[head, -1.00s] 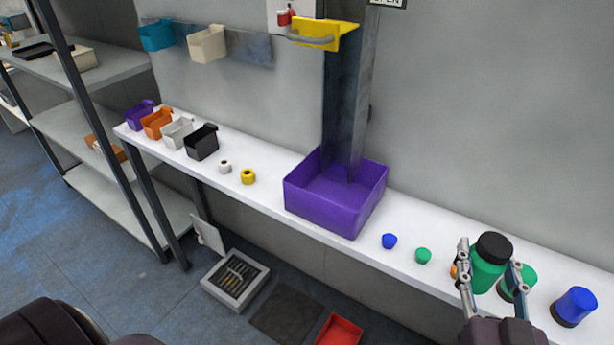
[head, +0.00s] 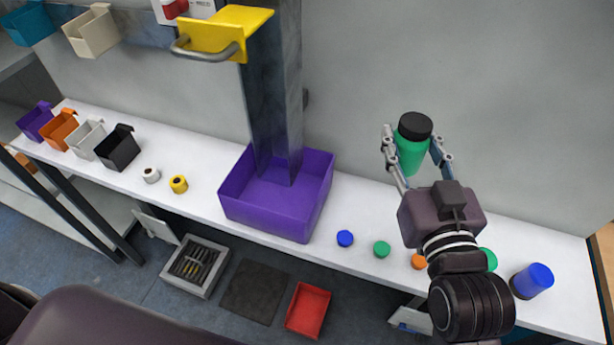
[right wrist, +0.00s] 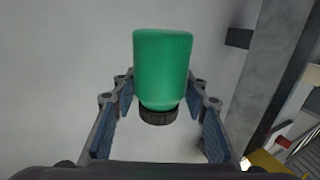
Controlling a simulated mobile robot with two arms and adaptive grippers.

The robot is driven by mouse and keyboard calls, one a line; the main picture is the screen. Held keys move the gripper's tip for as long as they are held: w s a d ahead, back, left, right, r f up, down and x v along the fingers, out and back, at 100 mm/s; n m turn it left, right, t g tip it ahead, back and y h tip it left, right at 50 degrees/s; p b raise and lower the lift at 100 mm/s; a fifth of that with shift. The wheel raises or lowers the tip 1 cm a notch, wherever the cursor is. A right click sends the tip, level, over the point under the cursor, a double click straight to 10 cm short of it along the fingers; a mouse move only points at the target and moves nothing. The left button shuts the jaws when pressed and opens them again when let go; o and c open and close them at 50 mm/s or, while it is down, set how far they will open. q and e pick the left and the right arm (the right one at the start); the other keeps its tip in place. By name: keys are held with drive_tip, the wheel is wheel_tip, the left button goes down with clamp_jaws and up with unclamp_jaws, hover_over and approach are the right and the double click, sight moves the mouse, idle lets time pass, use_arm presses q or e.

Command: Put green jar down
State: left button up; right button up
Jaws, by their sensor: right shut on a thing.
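A green jar (head: 411,157) with a black lid is held between the fingers of my right gripper (head: 416,148), raised above the white table near the wall. In the right wrist view the green jar (right wrist: 162,62) sits between the two fingers with its black lid toward the camera. A second green jar (head: 488,259) stands on the table, mostly hidden behind my right arm. My left gripper is not in view.
A purple bin (head: 270,212) stands around the column's foot. Small blue (head: 345,238), green (head: 382,249) and orange (head: 418,261) caps line the table's front. A blue jar (head: 533,281) lies at the right. Small boxes, including a black one (head: 117,149), stand at the far left.

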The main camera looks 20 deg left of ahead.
sight(409, 171)
drive_tip(key=shift+s+d, duration=0.1)
drive_tip(key=shift+s, duration=0.1)
drive_tip(key=f, duration=0.2)
drive_tip(key=s+f, duration=0.1)
drive_tip(key=f, duration=0.1)
drive_tip(key=shift+d, duration=0.15)
drive_tip(key=f, duration=1.5)
drive_tip(key=shift+w+f, duration=0.2)
drive_tip(key=shift+f, duration=0.1)
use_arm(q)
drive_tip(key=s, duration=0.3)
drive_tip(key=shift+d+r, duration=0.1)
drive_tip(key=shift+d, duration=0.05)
use_arm(e)
drive_tip(key=shift+f, duration=0.15)
drive_tip(key=o, duration=1.3)
drive_tip(key=shift+c, duration=0.2)
